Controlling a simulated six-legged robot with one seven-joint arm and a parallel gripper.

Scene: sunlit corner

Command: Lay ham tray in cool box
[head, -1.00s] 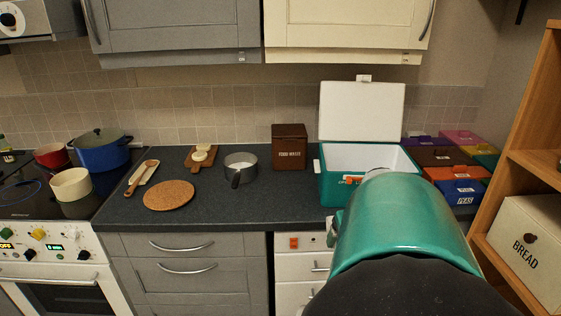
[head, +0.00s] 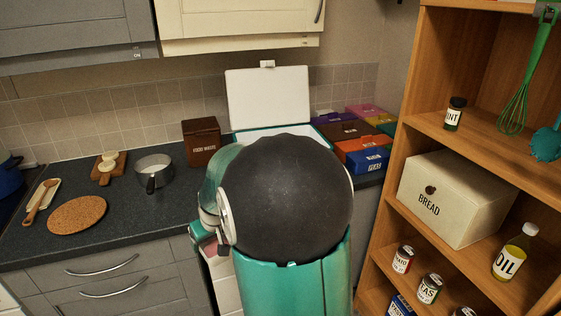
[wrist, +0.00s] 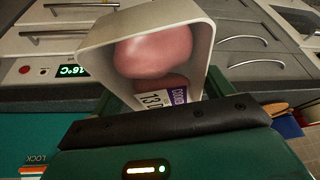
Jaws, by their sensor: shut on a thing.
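The ham tray (wrist: 155,50) is a pale tray with pink ham and a purple-and-white label, tilted in the wrist view. My gripper (wrist: 165,100) is shut on its near edge; its dark padded front hides that edge.
A brown food waste bin (head: 201,141) stands left of the cool box. Several coloured boxes, with a blue one (head: 367,160) in front, sit to its right. A wooden shelf (head: 415,165) with a bread bin (head: 462,200) rises at the right. A saucepan (head: 154,172) stands on the left counter.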

